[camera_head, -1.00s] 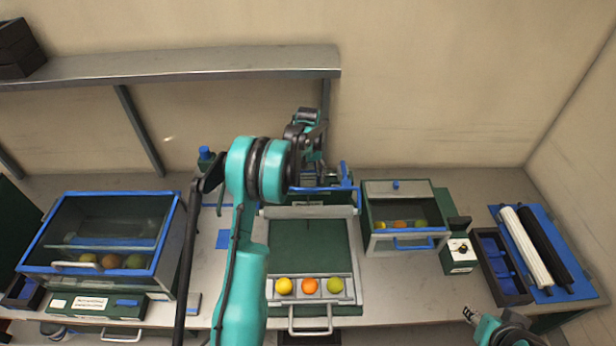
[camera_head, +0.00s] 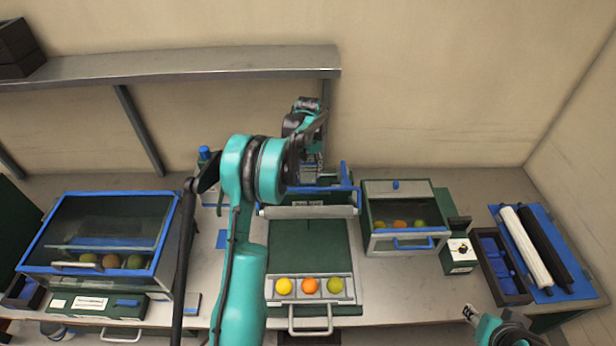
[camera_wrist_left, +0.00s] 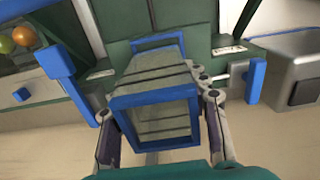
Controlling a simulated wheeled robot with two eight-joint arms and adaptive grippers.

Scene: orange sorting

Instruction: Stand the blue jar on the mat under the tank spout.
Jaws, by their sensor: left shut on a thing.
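My left gripper (camera_head: 311,158) is at the back of the bench, behind the green press-like station. In the left wrist view its two fingers (camera_wrist_left: 160,128) stand on both sides of a square, clear-walled container with blue rims (camera_wrist_left: 152,99), which looks like the blue jar, and are shut on it. In the head view its grey slatted side (camera_head: 312,173) shows below the gripper, and its base is hidden. A grey metal vessel (camera_wrist_left: 292,72), perhaps the tank, stands at right in the wrist view. I cannot make out its spout or the mat. My right gripper (camera_head: 469,313) is at the bottom right, far from the jar.
A tray (camera_head: 341,300) holding yellow, orange and green fruit lies in front. A blue-framed case (camera_head: 170,235) stands left, a smaller fruit case (camera_head: 405,243) right. A shelf (camera_head: 200,72) runs along the wall.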

